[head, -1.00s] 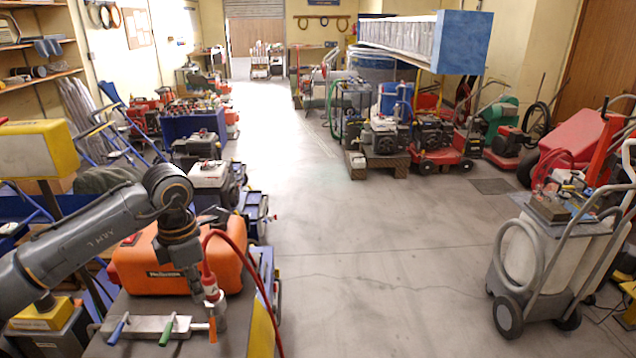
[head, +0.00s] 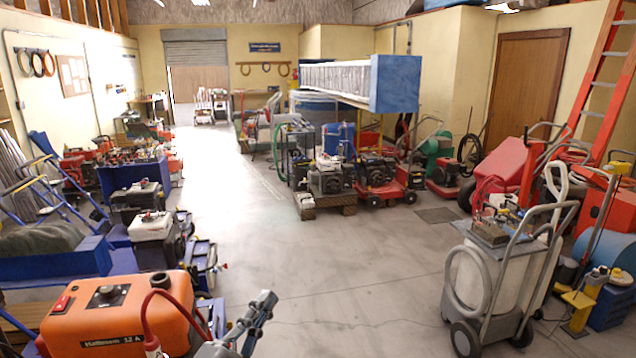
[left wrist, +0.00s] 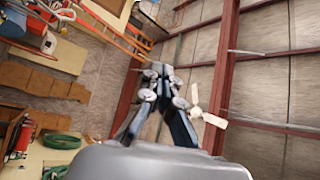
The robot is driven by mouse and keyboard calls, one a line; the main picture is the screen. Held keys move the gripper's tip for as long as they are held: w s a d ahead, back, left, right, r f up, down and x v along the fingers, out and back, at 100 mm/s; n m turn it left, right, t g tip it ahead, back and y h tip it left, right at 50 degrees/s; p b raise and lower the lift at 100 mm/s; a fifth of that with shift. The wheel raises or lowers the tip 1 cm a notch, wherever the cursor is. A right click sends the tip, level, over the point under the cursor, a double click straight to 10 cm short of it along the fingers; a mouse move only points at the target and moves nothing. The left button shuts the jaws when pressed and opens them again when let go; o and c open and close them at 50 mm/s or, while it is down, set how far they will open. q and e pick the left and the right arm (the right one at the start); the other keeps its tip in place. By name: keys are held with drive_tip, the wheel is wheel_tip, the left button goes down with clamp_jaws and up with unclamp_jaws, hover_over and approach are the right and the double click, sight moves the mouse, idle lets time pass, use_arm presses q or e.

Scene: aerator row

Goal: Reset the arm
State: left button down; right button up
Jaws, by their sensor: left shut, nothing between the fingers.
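My left gripper (head: 267,296) is at the bottom of the head view, right of an orange charger box (head: 118,312). It points up and its fingers are together with nothing between them. In the left wrist view the shut fingers (left wrist: 157,72) show against the roof and a wall. The orange box has a red switch and a black knob, and a red cable (head: 165,294) loops from it. The lower end of the cable is cut off by the frame edge. My right gripper is not in view.
A wheeled grey cart (head: 492,280) with a white tank stands at the right. Pumps and machines on a wooden pallet (head: 325,207) stand farther back. Blue carts with machines line the left. The concrete floor (head: 290,255) between them is open.

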use_arm(q)
drive_tip(key=s+a+f+n+g+y, duration=0.45)
drive_tip(key=a+f+n, duration=0.2)
drive_tip(key=f, duration=0.35)
drive_tip(key=s+a+f+n+g+y, duration=0.3)
drive_tip(key=a+f+n+y, duration=0.3)
drive_tip(key=f, duration=0.4)
drive_tip(key=s+f+n+g, duration=0.2)
drive_tip(key=s+f+g, duration=0.3)
drive_tip(key=s, duration=0.5)
drive_tip(key=s+f+n+g, duration=0.2)
drive_tip(key=s+f+g, duration=0.3)
drive_tip(key=s, duration=0.4)
wheel_tip(320, 180, down, 28)
drive_tip(key=s+b, duration=0.1)
drive_tip(key=s+a+f+g, duration=0.1)
drive_tip(key=s+a+f, duration=0.1)
drive_tip(key=s+f, duration=1.4)
drive_tip(key=shift+s+f+b, duration=0.4)
drive_tip(key=shift+f+b, duration=0.05)
drive_tip(key=shift+f, duration=0.15)
